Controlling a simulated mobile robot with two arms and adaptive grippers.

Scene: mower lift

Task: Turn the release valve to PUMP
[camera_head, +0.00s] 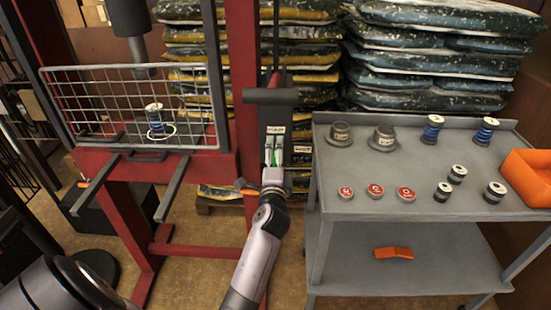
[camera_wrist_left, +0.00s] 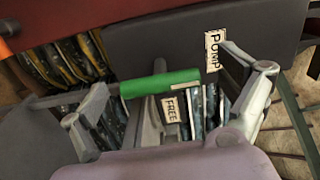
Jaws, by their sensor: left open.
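The release valve's green handle (camera_wrist_left: 160,83) lies across the left wrist view, between the open fingers of my left gripper (camera_wrist_left: 165,105). I cannot tell whether a finger touches it. A PUMP label (camera_wrist_left: 215,50) is on the dark panel near the right finger, and a FREE label (camera_wrist_left: 171,108) shows below the handle. In the head view my left gripper (camera_head: 274,160) is at the press's right post, with the green handle (camera_head: 268,156) partly hidden by it. The PUMP label (camera_head: 276,130) is just above the gripper there. My right gripper is not in view.
A red press frame (camera_head: 240,70) with a wire guard (camera_head: 135,108) stands left; a spool sits behind the guard. A grey cart (camera_head: 340,205) at right holds several small parts and an orange bin (camera_head: 530,175). Stacked bags (camera_head: 430,60) stand behind.

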